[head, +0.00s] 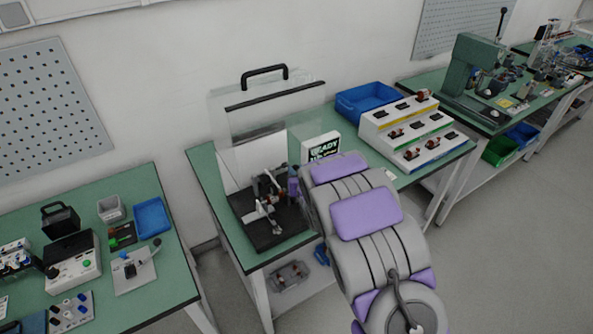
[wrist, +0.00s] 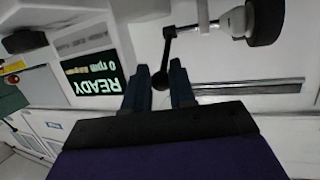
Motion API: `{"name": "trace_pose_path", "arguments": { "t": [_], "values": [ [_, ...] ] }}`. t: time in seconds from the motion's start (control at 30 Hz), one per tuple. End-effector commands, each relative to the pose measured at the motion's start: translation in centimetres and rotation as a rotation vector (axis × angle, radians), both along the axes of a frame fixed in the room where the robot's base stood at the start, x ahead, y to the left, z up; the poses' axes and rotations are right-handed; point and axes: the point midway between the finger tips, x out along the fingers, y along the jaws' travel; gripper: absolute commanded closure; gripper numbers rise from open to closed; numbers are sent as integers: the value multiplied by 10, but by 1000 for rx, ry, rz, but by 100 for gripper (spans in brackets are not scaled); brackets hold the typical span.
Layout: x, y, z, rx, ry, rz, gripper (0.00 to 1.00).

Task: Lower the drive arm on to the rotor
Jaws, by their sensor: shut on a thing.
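My gripper (wrist: 161,76) is shut on the dark ball knob at the end of a thin black lever, which looks like the drive arm (wrist: 169,50). The lever joins a pale rod at the top of the wrist view. A grey and black round part (wrist: 262,20), perhaps the drive wheel, is to the right of the lever. In the head view my gripper (head: 292,183) is at the right side of the test fixture (head: 240,202), which has a black base. The rotor cannot be made out clearly, nor whether anything touches it.
A clear cover with a black handle (head: 264,73) stands raised behind the fixture. A display reading READY and 0 rpm (wrist: 95,78) is beside it. A blue bin (head: 368,100) and a stepped white rack (head: 408,130) stand to the right on the green bench (head: 207,170).

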Motion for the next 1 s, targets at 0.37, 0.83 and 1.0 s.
{"name": "trace_pose_path", "arguments": {
  "t": [0.37,0.83,1.0],
  "values": [
    [-2,-1,-6,-4,11,-1,71],
    [-2,-1,0,0,2,-1,50],
    [-4,-2,3,0,1,-1,50]
  ]
}}
